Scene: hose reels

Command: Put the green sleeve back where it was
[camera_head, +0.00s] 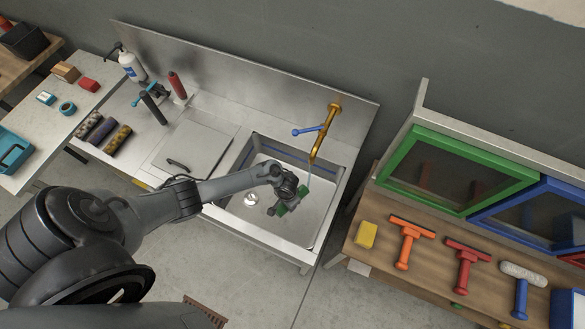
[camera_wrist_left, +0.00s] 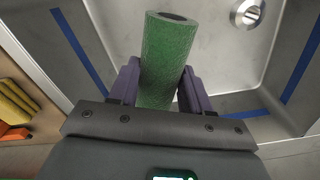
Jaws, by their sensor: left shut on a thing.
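The green sleeve (camera_wrist_left: 165,60) is a textured roller cover with a dark hollow end. My left gripper (camera_wrist_left: 158,85) is shut around it, one finger on each side, with the far end sticking out past the fingertips. In the head view my left gripper (camera_head: 287,202) holds the green sleeve (camera_head: 281,210) inside the sink (camera_head: 318,225), below the brass tap (camera_head: 330,118); the gripper partly hides it. Three sleeves, grey, purple and ochre (camera_head: 118,139), lie side by side at the counter's left end. My right gripper is not in view.
A blue-topped roller handle (camera_head: 152,107), a red upright roller (camera_head: 177,86) and a pump bottle (camera_head: 131,66) stand along the counter. A covered panel (camera_head: 190,150) lies left of the sink. A thin stream seems to fall from the tap. The right bench (camera_head: 385,255) holds squeegee-like tools.

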